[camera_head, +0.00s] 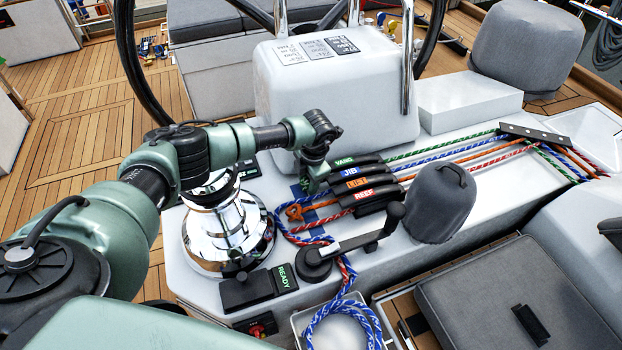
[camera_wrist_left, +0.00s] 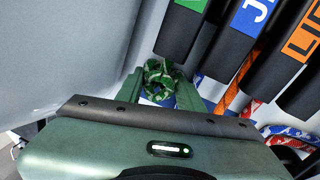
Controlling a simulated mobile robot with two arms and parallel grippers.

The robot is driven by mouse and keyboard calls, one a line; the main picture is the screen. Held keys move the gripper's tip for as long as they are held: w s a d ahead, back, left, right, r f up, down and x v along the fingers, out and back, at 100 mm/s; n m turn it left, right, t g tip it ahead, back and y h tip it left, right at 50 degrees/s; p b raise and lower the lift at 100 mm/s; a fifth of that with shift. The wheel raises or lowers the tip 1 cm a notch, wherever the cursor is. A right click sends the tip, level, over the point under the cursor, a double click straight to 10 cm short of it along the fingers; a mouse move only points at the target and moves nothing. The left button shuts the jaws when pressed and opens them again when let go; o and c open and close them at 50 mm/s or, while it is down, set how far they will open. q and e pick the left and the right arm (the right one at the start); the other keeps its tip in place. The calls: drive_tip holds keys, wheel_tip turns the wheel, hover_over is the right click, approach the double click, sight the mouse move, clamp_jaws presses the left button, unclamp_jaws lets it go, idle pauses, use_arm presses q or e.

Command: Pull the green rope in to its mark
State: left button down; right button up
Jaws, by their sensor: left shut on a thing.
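The green rope (camera_head: 440,145) runs from the right into the back of the black clutch labelled VANG (camera_head: 350,160). My left gripper (camera_head: 313,183) is at the left, front end of that clutch. In the left wrist view, the gripper (camera_wrist_left: 160,92) is shut on the bunched green rope end (camera_wrist_left: 158,72), which shows between its two fingers. The VANG clutch (camera_wrist_left: 183,30) is just beyond it. A blue strip (camera_head: 303,193) lies on the white deck below the gripper. In the head view the gripper hides the rope end. I cannot make out a mark on the rope.
Clutches labelled JIB (camera_head: 350,171) and REEF (camera_head: 372,193), with an orange one between, sit beside VANG. A chrome winch (camera_head: 228,235) stands left of the gripper. A black winch handle (camera_head: 350,245) and a grey covered winch (camera_head: 438,203) stand in front. A white pedestal (camera_head: 330,95) rises behind.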

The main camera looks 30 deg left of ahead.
use_arm(q)
drive_tip(key=s+a+p, duration=0.1)
drive_tip(key=s+a, duration=0.1)
drive_tip(key=s+a+p, duration=0.1)
drive_tip(key=s+a, duration=0.1)
drive_tip(key=shift+s+a+r, duration=0.1)
drive_tip(key=shift+s+a, duration=0.1)
drive_tip(key=shift+s, duration=0.15)
drive_tip(key=shift+s+a, duration=0.3)
drive_tip(key=shift+a, duration=0.05)
drive_tip(key=c, duration=1.2)
unclamp_jaws()
drive_tip(key=shift+d, duration=0.1)
